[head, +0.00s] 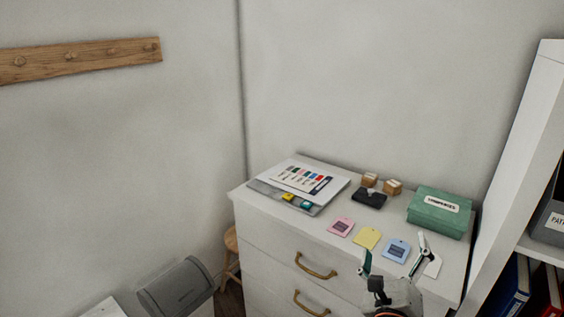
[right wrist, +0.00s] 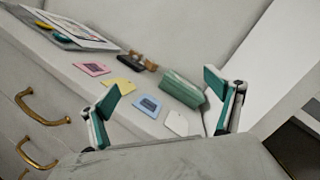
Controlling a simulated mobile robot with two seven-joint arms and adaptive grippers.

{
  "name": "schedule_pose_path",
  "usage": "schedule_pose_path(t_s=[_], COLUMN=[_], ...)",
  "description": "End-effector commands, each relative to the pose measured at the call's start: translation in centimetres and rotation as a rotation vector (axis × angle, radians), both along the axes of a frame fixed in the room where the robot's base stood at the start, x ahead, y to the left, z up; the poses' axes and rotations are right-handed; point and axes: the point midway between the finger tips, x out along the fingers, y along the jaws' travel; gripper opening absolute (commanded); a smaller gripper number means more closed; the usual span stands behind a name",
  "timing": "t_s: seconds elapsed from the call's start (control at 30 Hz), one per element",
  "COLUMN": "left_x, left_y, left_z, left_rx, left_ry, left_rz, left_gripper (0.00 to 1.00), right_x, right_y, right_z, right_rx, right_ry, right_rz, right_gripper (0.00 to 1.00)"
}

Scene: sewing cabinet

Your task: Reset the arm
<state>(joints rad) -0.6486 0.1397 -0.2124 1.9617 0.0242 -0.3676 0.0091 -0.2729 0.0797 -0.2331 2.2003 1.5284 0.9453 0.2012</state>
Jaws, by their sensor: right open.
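My right gripper (head: 394,262) is at the front right of the white cabinet (head: 285,246) in the head view. Its two fingers are spread wide with nothing between them. In the right wrist view the open fingers (right wrist: 168,108) frame the cabinet top, with a blue tag (right wrist: 147,106) and a white tag (right wrist: 177,123) showing beyond them. The gripper appears above or in front of the cabinet's front edge; I cannot tell its exact height. My left gripper is in neither view.
On the cabinet top lie pink (head: 341,227), yellow (head: 367,238) and blue tags, a green box (head: 440,211), wooden stamps (head: 392,186), a black pad (head: 369,199) and a chart (head: 301,180). A white shelf (head: 515,160) stands close at right. A stool (head: 230,243) stands left.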

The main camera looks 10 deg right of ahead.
Motion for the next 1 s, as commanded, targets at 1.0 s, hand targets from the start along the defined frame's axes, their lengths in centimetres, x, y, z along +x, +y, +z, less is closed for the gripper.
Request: schedule_pose_path(t_s=[1.0], left_x=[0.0], left_y=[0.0], left_z=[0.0], left_rx=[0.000], left_ry=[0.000], left_rz=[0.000], left_gripper=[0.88], right_x=[-14.1], right_y=[16.2], right_z=[-30.8], right_rx=[-2.516], right_ry=[0.661], right_rz=[0.876], right_gripper=[0.91])
